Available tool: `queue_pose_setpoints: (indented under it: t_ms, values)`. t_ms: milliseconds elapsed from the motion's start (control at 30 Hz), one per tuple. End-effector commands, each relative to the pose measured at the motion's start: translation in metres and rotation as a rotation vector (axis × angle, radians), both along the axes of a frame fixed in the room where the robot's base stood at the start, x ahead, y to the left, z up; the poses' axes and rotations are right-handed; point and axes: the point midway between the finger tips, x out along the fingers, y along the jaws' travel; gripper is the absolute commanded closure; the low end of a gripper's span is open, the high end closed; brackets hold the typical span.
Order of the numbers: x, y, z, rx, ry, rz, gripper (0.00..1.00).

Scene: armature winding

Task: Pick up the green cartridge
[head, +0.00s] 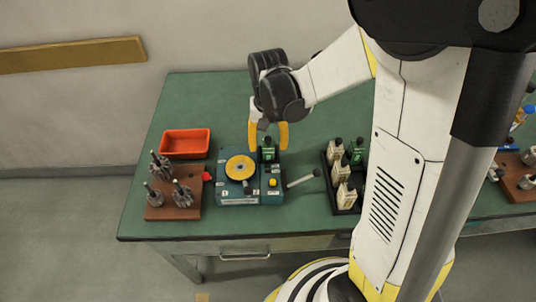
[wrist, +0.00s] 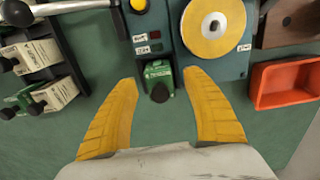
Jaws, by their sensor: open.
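A green cartridge (head: 268,150) with a dark knob stands at the back right of the blue winding machine (head: 240,197). It also shows in the wrist view (wrist: 158,78), at the machine's edge. My gripper (head: 269,136) has yellow fingers and is open above the cartridge. In the wrist view the fingers (wrist: 163,100) lie on either side of the cartridge, with gaps to both; I cannot tell its exact height above it. Another green cartridge (head: 357,150) stands in the dark rack to the right, among cream ones.
A dark rack (head: 347,211) with several cartridges stands to the right, partly behind my arm. A lever (head: 303,179) sticks out between machine and rack. A red bin (head: 185,143) and a wooden block with metal armatures (head: 172,198) stand to the left. The bench behind is clear.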

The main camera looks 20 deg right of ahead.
Motion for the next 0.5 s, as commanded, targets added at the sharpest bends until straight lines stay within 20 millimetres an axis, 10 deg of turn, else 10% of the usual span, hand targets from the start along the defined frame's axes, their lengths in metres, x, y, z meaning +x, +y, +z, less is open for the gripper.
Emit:
queue_pose_setpoints:
  t_ms: [367,500]
  values:
    - [0.000,0.000,-0.023,0.000,0.000,0.000,0.44]
    - [0.000,0.000,-0.022,0.000,0.000,0.000,0.87]
